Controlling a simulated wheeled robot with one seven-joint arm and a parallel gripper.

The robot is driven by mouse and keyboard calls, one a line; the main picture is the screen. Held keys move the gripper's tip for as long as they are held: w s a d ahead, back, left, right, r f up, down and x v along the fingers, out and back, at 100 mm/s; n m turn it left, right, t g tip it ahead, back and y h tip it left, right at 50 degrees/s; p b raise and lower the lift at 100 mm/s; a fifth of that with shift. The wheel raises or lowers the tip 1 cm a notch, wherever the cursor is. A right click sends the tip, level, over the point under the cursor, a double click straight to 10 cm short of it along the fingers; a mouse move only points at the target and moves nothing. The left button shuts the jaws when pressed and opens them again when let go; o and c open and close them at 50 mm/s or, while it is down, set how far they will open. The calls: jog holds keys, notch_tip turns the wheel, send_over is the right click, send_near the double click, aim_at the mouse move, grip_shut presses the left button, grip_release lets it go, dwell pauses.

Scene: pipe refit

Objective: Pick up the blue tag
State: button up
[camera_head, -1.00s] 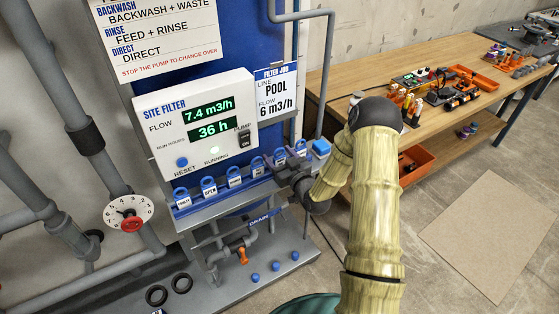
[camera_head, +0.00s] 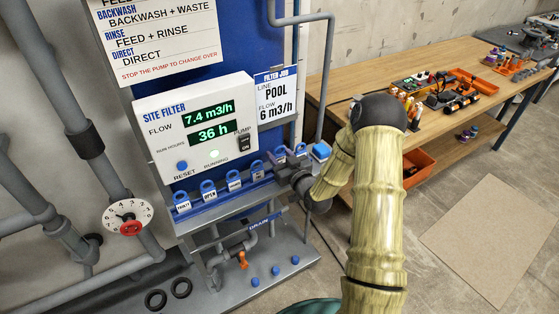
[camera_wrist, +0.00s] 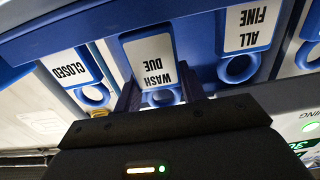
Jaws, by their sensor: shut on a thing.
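Several blue tags with white labels and ring-shaped ends stand in a row on a blue rail (camera_head: 225,199) below the site filter panel. My gripper (camera_head: 286,163) is at the right part of this row. The CLOSED tag (camera_wrist: 70,67) is on one side and the ALL FINE tag (camera_wrist: 247,32) on the other. My gripper hides part of the row in the head view.
The site filter panel (camera_head: 160,115) is just above the row. Grey pipes and an orange-handled valve (camera_head: 243,259) are below. A wooden workbench (camera_head: 420,130) stands at the right.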

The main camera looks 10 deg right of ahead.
jog(key=shift+r, duration=0.75)
jog(key=p+v, duration=0.4)
jog(key=v, duration=1.4)
jog(key=shift+p, duration=0.3)
jog(key=shift+f, duration=0.1)
jog(key=w+a+f+m+h, duration=0.1)
jog(key=a+f+h, duration=0.1)
jog(key=f, duration=0.6)
jog(key=w+a+f+m+h, duration=0.1)
jog(key=a+f+m+h, duration=0.1)
jog(key=f, duration=0.6)
jog(key=shift+w+a+f+m+t+h, duration=0.15)
jog(key=shift+a+f+m+t+h, duration=0.2)
jog(key=shift+a+h, duration=0.5)
jog(key=shift+a, duration=0.1)
